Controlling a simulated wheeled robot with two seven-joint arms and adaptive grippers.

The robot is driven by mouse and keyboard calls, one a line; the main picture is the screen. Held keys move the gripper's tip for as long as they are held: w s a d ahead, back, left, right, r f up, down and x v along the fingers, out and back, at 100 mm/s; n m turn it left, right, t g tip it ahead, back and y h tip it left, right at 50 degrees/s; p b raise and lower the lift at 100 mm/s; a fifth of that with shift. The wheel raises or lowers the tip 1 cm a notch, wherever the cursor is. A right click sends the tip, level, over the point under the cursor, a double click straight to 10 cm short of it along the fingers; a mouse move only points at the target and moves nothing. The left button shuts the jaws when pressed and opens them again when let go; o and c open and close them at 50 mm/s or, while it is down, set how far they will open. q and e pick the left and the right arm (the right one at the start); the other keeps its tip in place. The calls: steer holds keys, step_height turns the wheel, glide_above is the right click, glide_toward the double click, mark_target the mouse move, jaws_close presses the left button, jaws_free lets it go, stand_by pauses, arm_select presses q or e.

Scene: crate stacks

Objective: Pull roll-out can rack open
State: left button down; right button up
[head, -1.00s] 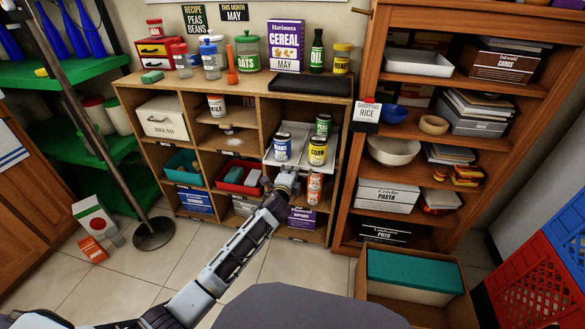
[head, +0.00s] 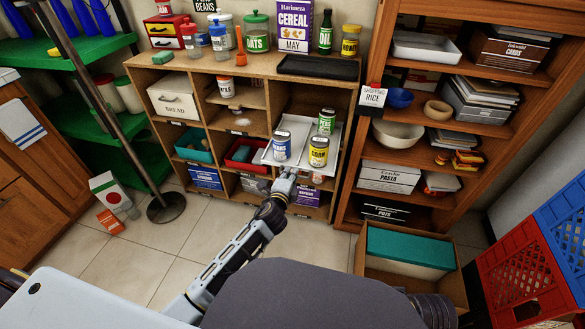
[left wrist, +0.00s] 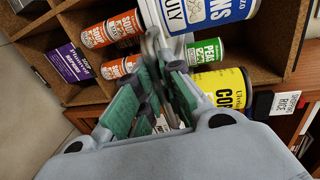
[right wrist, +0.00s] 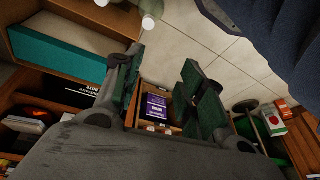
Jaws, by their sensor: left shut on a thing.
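The roll-out can rack (head: 302,133) is a pale tray sticking out of the right middle compartment of the wooden cubby shelf (head: 205,92). A blue-and-white beans can (head: 282,146), a yellow corn can (head: 318,151) and a green can (head: 326,121) stand upright on it. My left gripper (head: 285,180) is at the rack's front edge, shut on it; the fingers hide the exact contact. It also shows in the left wrist view (left wrist: 160,75), close by the cans. My right gripper (right wrist: 165,92) is open and empty, pointing over the floor, away from the rack.
Orange soup cans (left wrist: 110,30) sit in the compartment below the rack. A brown bookcase (head: 350,190) stands close on the right. An open box with a teal-lidded container (head: 410,248) and red and blue crates (head: 520,275) are at front right.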

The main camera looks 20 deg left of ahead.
arm_select(q)
steer(key=shift+v, duration=0.9)
arm_select(e)
steer(key=shift+f, duration=0.45)
arm_select(q)
steer(key=shift+f, duration=0.25)
steer(key=c, duration=1.5)
jaws_free()
arm_select(e)
steer(key=shift+w+r, duration=0.15)
arm_select(q)
steer(key=shift+s, duration=0.1)
steer(key=shift+v, duration=5.9)
steer(key=shift+r, duration=0.1)
